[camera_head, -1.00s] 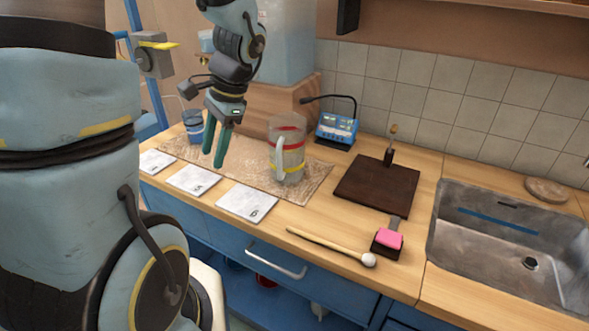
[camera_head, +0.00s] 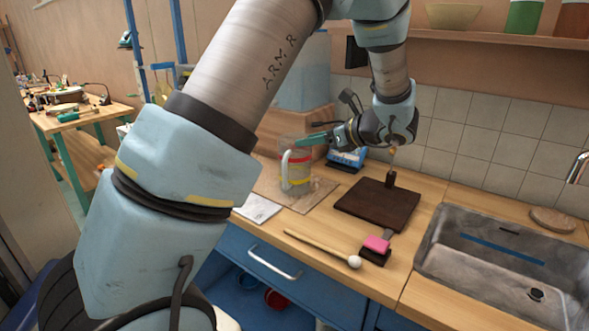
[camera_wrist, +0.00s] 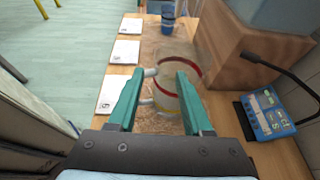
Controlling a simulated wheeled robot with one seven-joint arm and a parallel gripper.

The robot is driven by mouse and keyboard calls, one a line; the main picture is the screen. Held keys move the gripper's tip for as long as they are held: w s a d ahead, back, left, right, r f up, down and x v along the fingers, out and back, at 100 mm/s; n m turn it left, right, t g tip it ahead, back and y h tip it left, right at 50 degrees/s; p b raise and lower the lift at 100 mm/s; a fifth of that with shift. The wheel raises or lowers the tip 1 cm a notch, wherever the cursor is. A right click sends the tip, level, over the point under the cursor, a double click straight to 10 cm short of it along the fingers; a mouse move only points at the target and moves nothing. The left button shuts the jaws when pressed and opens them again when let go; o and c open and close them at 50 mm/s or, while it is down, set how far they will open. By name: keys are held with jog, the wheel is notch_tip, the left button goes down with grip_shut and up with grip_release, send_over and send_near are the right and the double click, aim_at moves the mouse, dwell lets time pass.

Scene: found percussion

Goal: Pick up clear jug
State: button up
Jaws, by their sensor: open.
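The clear jug (camera_head: 297,177) stands upright on a brown mat on the counter, with a red band near its top, a yellow band lower down and a pale handle on its left side. In the wrist view the jug (camera_wrist: 170,95) shows between the two green fingers, its handle to the left. My gripper (camera_head: 303,140) is at the jug's upper right in the head view, fingers pointing left near its rim. In the wrist view my gripper (camera_wrist: 157,88) is open. I cannot tell whether a finger touches the jug.
A blue device (camera_head: 346,158) with a bent microphone stands close behind the jug. A wooden box (camera_wrist: 240,60) is beside the mat. A dark board (camera_head: 378,205), a mallet (camera_head: 325,248), a pink-topped brush (camera_head: 377,244) and a sink (camera_head: 500,260) lie to the right. A blue cup (camera_wrist: 168,18) is farther along.

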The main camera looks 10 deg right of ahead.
aim_at(293, 168)
jog(key=p+x, duration=0.2)
jog(key=x, duration=0.4)
jog(key=shift+a+f+p, duration=0.2)
jog(key=shift+f+p, duration=0.05)
jog(key=shift+p, duration=0.05)
grip_shut()
jog(key=shift+f, duration=0.15)
dwell(1.0)
